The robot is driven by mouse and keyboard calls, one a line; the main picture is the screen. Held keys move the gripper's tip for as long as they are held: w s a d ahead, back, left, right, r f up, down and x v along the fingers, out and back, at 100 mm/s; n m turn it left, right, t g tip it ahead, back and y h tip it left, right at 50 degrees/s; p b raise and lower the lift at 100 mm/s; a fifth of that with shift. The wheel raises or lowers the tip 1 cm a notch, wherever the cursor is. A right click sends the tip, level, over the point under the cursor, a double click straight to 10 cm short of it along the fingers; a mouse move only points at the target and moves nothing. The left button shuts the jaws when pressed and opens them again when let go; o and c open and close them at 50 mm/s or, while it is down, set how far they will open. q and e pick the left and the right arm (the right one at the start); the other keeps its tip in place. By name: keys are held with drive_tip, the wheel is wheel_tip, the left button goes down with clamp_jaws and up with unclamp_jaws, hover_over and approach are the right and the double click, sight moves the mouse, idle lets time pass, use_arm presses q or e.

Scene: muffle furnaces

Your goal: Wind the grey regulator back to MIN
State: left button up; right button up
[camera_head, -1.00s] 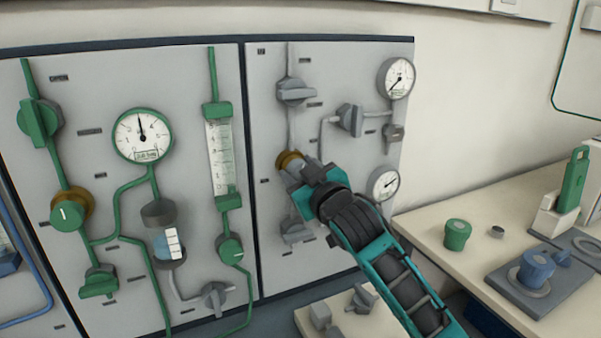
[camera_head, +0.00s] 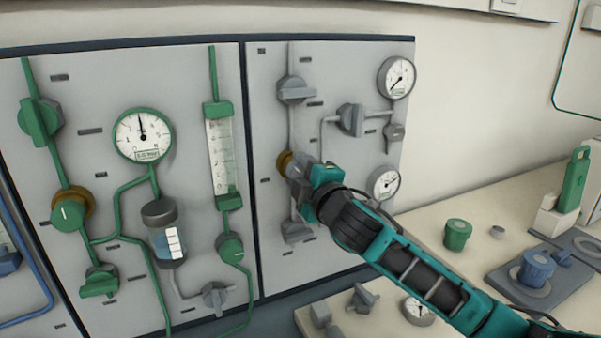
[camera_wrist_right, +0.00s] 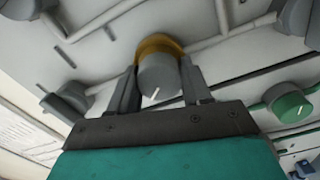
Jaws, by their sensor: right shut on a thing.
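The grey regulator is a round grey knob (camera_wrist_right: 158,78) with a white pointer line and a brass collar (camera_wrist_right: 160,46) behind it, seen in the right wrist view. In the head view its brass collar (camera_head: 284,163) shows on the grey panel, and the gripper covers most of the knob. My right gripper (camera_head: 302,178) is shut on the knob, with one finger on each side of it in the right wrist view (camera_wrist_right: 160,88). The white line points down and slightly left in that view. I cannot read any MIN mark. My left gripper is not in view.
Grey valves (camera_head: 296,90) and (camera_head: 350,119) and gauges (camera_head: 396,76) and (camera_head: 384,183) surround the regulator on the same panel. A green panel (camera_head: 100,165) with its own green regulator (camera_head: 68,214) stands to the left. A bench (camera_head: 430,215) with loose parts lies right.

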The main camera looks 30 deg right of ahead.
drive_tip(key=n, duration=0.5)
drive_tip(key=shift+n, duration=0.3)
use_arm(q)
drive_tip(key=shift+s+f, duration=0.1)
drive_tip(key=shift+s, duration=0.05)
use_arm(e)
drive_tip(key=shift+n, duration=2)
drive_tip(key=shift+f, duration=0.1)
drive_tip(key=o, duration=1.1)
drive_tip(key=shift+c, duration=0.2)
use_arm(q)
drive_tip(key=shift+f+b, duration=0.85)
drive_tip(key=shift+b, duration=0.05)
use_arm(e)
drive_tip(key=s, duration=1.3)
drive_tip(key=shift+a, duration=0.4)
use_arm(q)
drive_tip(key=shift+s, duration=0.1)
